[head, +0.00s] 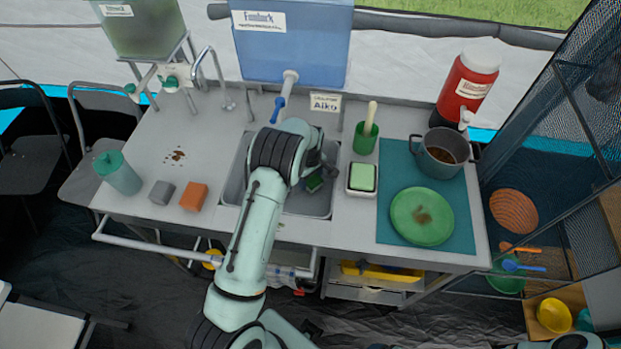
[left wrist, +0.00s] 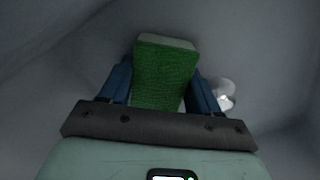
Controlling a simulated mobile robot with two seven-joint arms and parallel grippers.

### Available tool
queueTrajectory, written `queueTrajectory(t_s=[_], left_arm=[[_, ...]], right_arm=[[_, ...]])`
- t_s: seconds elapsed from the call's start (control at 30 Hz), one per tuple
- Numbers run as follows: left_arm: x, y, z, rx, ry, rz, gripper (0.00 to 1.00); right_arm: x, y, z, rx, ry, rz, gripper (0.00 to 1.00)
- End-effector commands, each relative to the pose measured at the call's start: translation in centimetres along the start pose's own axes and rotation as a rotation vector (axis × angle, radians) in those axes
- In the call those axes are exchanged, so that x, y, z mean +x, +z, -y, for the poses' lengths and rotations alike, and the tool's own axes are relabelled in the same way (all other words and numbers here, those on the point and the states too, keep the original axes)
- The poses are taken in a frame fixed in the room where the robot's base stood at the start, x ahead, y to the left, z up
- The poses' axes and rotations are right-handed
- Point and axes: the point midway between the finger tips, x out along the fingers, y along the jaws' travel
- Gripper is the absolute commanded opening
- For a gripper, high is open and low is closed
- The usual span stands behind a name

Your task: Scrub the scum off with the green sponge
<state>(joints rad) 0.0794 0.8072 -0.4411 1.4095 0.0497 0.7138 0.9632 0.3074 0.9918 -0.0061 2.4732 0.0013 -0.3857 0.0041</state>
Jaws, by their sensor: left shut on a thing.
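My left gripper (head: 318,172) is down in the sink basin (head: 317,210), partly hidden by its own arm. In the left wrist view its two blue fingers (left wrist: 160,85) are shut on a green sponge (left wrist: 163,75) with a paler end. The sponge also shows as a small green patch in the head view (head: 314,184). Brown scum (head: 423,216) marks the middle of the green plate (head: 405,232) on the teal mat. Another brown patch (head: 175,156) is on the counter at left. My right gripper is not in view.
A pale green block (head: 362,177) sits in a white dish right of the sink. A pot (head: 441,156) with brown contents stands behind the plate. A green cup (head: 365,140), blue tank tap (head: 280,105) and faucet (head: 210,70) surround the sink. Grey (head: 161,192) and orange (head: 194,197) blocks lie left.

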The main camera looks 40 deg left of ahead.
Motion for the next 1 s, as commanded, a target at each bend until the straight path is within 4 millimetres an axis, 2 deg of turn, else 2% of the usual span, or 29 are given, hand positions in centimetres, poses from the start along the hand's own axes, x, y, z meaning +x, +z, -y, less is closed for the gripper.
queueTrajectory(t_s=[0.1, 0.47, 0.83, 1.0], left_arm=[[-1.8, -0.1, -0.3, -0.001, 0.004, -0.001, 0.29], [-5.4, 0.0, -0.3, 0.0, 0.004, 0.002, 0.29], [-5.6, 0.1, -0.1, -0.001, 0.001, 0.003, 0.29], [-6.7, 0.0, -0.2, -0.001, 0.002, 0.003, 0.29]], right_arm=[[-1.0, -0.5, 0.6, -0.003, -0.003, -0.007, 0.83], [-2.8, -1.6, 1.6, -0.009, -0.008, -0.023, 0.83], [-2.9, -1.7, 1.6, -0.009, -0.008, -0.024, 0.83], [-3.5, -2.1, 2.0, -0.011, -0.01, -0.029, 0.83]])
